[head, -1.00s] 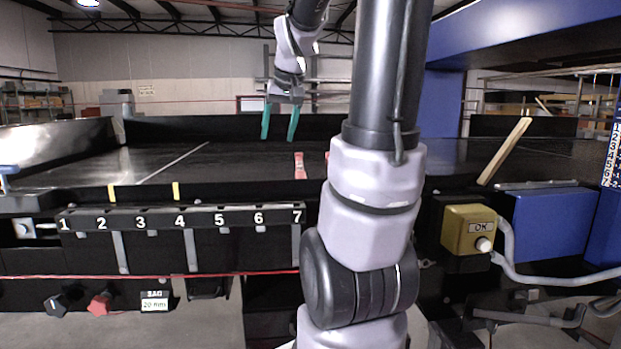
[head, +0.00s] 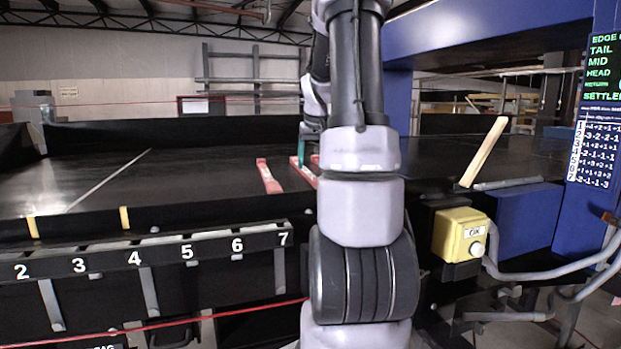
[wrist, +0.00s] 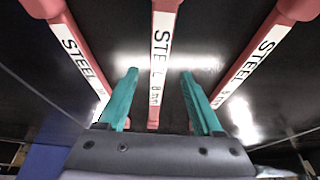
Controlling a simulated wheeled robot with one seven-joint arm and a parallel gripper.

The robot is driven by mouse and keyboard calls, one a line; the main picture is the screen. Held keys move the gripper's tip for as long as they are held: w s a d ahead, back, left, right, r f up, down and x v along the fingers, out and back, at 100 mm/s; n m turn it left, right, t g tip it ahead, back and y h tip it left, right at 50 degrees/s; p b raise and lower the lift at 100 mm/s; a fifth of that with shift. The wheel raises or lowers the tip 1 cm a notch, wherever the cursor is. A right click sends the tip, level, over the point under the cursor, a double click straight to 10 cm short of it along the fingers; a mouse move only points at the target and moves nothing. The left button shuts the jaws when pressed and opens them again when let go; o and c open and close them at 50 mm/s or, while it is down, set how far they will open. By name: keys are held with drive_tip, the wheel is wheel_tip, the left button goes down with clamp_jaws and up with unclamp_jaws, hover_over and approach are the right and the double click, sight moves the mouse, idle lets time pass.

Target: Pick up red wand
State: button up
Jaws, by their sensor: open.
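Three red wands with white label strips lie side by side on the black belt in the wrist view: a left one (wrist: 73,45), a middle one (wrist: 160,50) reading "STEEL 8 mm", and a right one (wrist: 258,58). My gripper (wrist: 158,73) is open, its teal fingers on either side of the middle wand in the picture. Nothing is clamped; the height gap to the wand cannot be told. In the head view one wand (head: 268,176) shows clear of my arm and another (head: 303,172) is partly hidden behind it. My gripper (head: 307,152) is mostly hidden there.
The black conveyor belt (head: 190,170) is largely bare to the left. A numbered rack (head: 160,255) runs along its front edge.

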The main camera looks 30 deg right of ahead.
sight(310, 175)
drive_tip(key=x, duration=0.3)
drive_tip(key=shift+f, duration=0.35)
clamp_jaws()
